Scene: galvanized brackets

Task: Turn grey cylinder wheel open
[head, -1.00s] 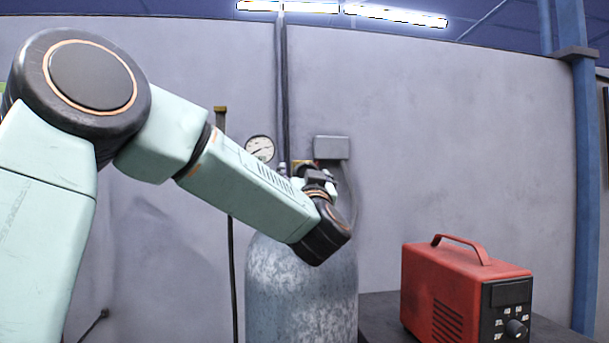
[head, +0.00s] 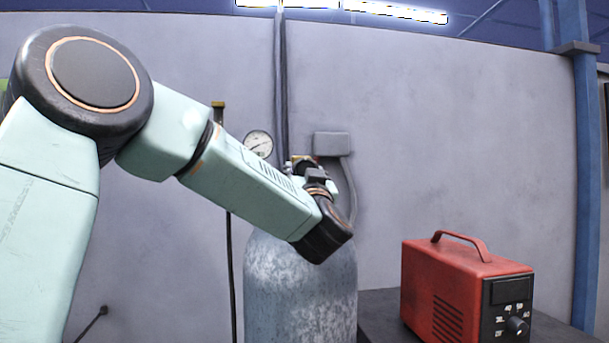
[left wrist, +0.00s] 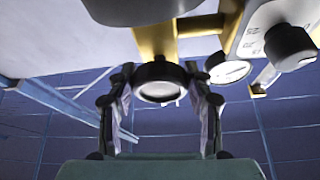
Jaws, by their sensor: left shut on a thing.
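The grey cylinder (head: 300,295) stands upright, mottled grey, in the middle of the head view. My left gripper (head: 309,163) is at the valve on its top; the wrist hides much of the valve and its wheel there. In the left wrist view a dark round wheel (left wrist: 159,83) with a pale centre sits on the brass valve (left wrist: 157,38). The two fingers of my left gripper (left wrist: 160,103) are on either side of this wheel, shut on it. My right gripper is in neither view.
A round gauge (head: 259,144) is left of the valve and also shows in the left wrist view (left wrist: 230,72). A red box with a handle (head: 460,285) stands on a dark surface at the right. A grey wall box (head: 332,144) is behind the valve.

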